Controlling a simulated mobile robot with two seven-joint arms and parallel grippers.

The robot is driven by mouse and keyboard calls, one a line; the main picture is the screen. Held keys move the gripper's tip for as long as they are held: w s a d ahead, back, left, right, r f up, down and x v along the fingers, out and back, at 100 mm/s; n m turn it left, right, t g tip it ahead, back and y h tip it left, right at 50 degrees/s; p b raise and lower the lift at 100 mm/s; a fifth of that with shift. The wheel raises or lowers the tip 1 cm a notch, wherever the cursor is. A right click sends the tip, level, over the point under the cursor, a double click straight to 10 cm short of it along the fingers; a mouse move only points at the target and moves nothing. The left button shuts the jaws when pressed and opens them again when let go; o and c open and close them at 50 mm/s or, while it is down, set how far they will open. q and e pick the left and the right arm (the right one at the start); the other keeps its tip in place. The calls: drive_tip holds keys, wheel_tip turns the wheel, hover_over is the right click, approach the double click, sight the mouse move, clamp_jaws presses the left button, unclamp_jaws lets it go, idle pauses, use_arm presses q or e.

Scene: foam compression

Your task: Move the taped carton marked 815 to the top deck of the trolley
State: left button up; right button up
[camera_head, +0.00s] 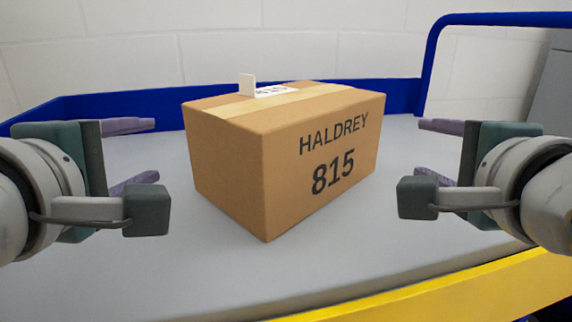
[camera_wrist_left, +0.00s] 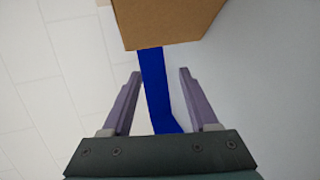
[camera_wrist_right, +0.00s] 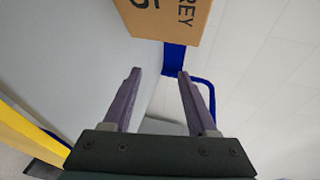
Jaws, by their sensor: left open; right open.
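The taped carton (camera_head: 235,160), brown and marked HALDREY 815, sits upright on the grey deck (camera_head: 165,270), turned so that one corner faces me. Pale tape runs across its top, with a white label on it and a small white upright tab. My left gripper (camera_head: 147,152) is open and empty to the left of the carton, apart from it. My right gripper (camera_head: 428,150) is open and empty to its right, also apart. The carton also shows at the top of the left wrist view (camera_wrist_left: 165,22) and of the right wrist view (camera_wrist_right: 165,18), beyond the fingertips.
A low blue rim (camera_head: 95,104) runs along the back and left of the deck. A blue tube rail (camera_head: 500,19) rises at the back right. A yellow edge (camera_head: 460,288) runs along the front. The deck around the carton is clear. A white wall stands behind.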

drive_tip(key=shift+v, duration=1.35)
